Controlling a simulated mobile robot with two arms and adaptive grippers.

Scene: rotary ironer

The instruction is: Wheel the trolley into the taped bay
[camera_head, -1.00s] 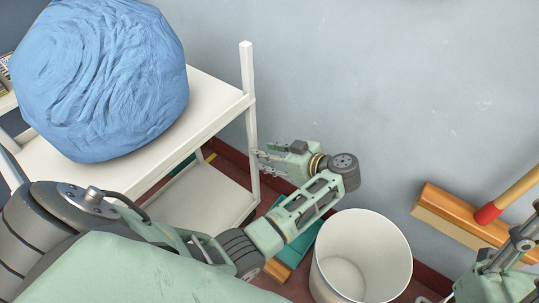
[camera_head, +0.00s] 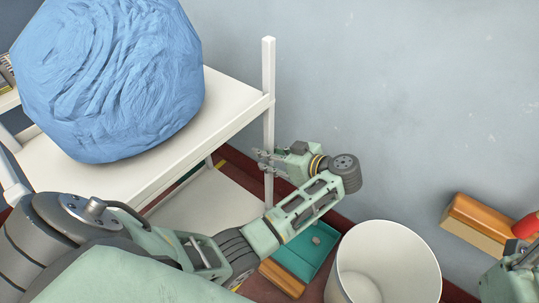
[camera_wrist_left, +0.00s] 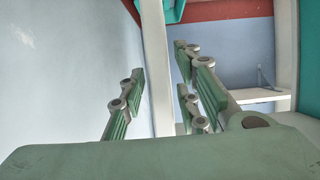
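The white trolley (camera_head: 150,178) stands at left along the wall, with a big blue bundle (camera_head: 110,80) on its upper shelf. My left gripper (camera_head: 264,160) is at the trolley's upright corner post (camera_head: 269,80), its fingertips overlapping the post in the head view. In the left wrist view, the fingers (camera_wrist_left: 160,100) are spread apart with a white post (camera_wrist_left: 155,65) showing between them; I cannot tell whether they touch it. My right gripper (camera_head: 522,258) is only partly in view at the lower right edge. A small yellow strip (camera_head: 220,164) shows behind the post; no whole taped bay is visible.
A white bin (camera_head: 388,265) stands on the red floor right of my left forearm. A teal tray-like object (camera_head: 305,252) lies beside it. A wooden brush head (camera_head: 475,222) is by the wall at right. The grey-blue wall (camera_head: 400,100) closes off the back.

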